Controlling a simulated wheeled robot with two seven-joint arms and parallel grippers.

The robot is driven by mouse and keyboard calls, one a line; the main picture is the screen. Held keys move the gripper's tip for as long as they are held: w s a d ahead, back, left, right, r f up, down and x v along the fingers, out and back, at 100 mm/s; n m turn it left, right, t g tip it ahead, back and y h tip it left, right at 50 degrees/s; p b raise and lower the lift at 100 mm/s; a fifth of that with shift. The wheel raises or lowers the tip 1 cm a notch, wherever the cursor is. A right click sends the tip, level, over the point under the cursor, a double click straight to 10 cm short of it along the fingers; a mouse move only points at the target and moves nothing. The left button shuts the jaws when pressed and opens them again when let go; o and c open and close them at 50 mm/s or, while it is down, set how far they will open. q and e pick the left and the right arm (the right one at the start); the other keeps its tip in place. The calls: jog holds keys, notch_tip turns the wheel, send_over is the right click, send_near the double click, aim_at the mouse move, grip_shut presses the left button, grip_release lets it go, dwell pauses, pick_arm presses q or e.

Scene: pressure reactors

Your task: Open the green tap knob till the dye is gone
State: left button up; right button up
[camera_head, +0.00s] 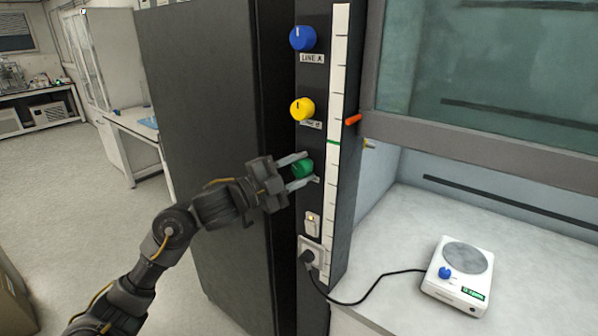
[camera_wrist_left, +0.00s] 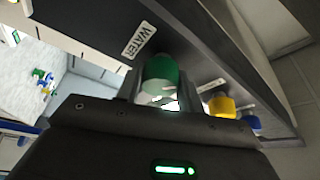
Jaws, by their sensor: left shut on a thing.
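The green tap knob (camera_head: 303,168) is the lowest of three knobs on a dark vertical panel. My left gripper (camera_head: 296,171) reaches it from the left, with one finger above and one below, and is shut on it. In the left wrist view the green knob (camera_wrist_left: 161,73) sits between the fingers, beside a label reading WATER (camera_wrist_left: 139,40). The yellow knob (camera_head: 302,109) and blue knob (camera_head: 303,38) are above it, apart from my gripper. No dye is clearly visible. My right gripper is not in view.
A white scale strip (camera_head: 338,90) with a green mark runs down the panel. Below the green knob are a switch (camera_head: 312,222) and a plugged socket (camera_head: 311,252). A cable runs to a white stirrer (camera_head: 459,276) on the bench. An orange handle (camera_head: 353,119) sticks out beside the strip.

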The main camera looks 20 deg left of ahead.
pick_arm(q)
jog(key=shift+n+t, duration=0.9)
jog(key=shift+n, duration=1.4)
jog(key=shift+f, duration=0.1)
jog(key=o, duration=1)
jog(key=shift+b+v, duration=1.7)
jog(key=shift+v, duration=3.7)
jog(key=shift+d, duration=0.1)
